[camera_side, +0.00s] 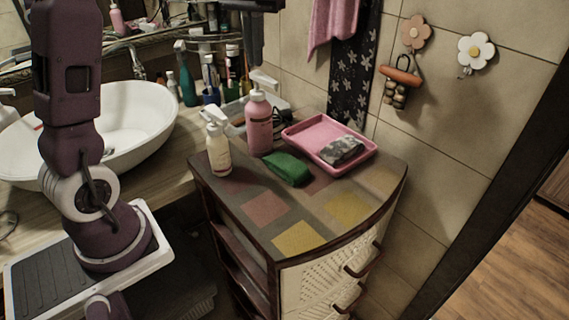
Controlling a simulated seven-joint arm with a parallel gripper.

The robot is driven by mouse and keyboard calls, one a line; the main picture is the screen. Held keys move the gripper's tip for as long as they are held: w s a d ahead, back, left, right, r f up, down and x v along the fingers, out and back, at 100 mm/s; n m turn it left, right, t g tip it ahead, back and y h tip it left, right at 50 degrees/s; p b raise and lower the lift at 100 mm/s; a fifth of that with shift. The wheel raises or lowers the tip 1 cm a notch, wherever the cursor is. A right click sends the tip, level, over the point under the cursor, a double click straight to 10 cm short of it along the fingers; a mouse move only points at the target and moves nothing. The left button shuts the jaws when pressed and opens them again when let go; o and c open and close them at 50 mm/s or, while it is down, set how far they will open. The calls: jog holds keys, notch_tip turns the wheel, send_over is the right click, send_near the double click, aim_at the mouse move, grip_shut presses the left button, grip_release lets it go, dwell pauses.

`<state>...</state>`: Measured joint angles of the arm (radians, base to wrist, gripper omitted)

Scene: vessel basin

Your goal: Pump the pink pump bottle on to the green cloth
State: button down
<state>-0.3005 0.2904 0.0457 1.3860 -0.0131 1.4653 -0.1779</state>
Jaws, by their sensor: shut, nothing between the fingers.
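The pink pump bottle (259,127) stands upright on top of the drawer cabinet, with its white pump head (263,80) on top. The green cloth (287,168) lies folded on the cabinet top, just in front of the bottle and slightly to its right. My gripper (254,64) hangs from the top edge of the view, pointing down just above and behind the pump head as seen here. It is shut and empty. I cannot tell whether its tips touch the pump head.
A cream pump bottle (218,150) stands left of the pink one. A pink tray (318,128) holding a grey cloth (342,150) lies to the right. Behind are cups and bottles by the white basin (135,125). The cabinet's front top (265,208) is clear.

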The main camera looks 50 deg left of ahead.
jog(key=shift+f, duration=1.45)
jog(key=shift+r, duration=1.45)
jog(key=shift+f, duration=1.45)
jog(key=shift+r, duration=1.45)
